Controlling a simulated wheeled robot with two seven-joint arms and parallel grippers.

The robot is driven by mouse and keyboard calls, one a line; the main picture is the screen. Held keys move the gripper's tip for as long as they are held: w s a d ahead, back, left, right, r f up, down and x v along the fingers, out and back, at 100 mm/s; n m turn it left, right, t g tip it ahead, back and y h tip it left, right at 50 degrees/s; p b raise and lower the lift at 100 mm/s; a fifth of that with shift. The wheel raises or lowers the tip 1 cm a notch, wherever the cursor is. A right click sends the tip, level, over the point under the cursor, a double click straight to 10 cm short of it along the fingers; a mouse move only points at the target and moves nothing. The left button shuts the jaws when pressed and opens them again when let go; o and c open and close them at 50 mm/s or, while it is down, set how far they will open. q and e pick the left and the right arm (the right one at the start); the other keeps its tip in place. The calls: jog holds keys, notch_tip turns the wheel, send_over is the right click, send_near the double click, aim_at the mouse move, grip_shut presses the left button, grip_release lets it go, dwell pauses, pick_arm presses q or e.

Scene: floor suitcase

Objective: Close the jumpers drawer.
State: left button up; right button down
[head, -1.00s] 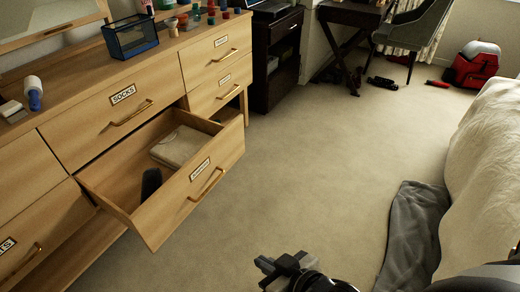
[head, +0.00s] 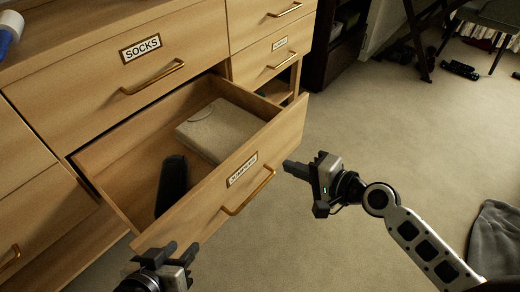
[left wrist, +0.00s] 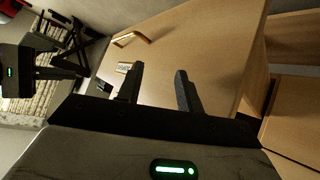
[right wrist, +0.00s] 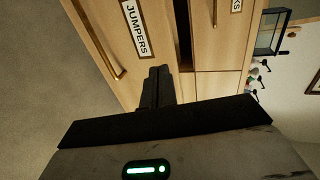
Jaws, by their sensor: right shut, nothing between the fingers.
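The jumpers drawer (head: 205,205) is pulled well out of the wooden dresser. Its front bears a label (head: 242,170) and a brass handle (head: 248,192). Inside lie a folded beige garment (head: 215,125) and a dark object (head: 172,185). My right gripper (head: 289,167) is shut and empty, just off the right part of the drawer front. In the right wrist view the JUMPERS label (right wrist: 136,28) is beyond its fingertips. My left gripper (head: 172,254) has its fingers apart, near the drawer's lower left front corner. The left wrist view shows the drawer front (left wrist: 190,45) beyond them; contact is unclear.
The socks drawer (head: 120,75) above is shut, with its own handle. Smaller drawers (head: 275,55) sit to its right. A dark cabinet (head: 335,45) stands beyond the dresser. Carpet (head: 400,130) in front is clear; a grey cloth (head: 497,235) lies at right.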

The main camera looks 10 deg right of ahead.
aim_at(251, 149)
jog(key=x, duration=0.9)
jog(key=shift+w+a+r+b, duration=0.1)
jog(key=shift+r+b, duration=0.3)
jog(key=shift+w+a, duration=0.25)
jog(key=shift+w, duration=0.05)
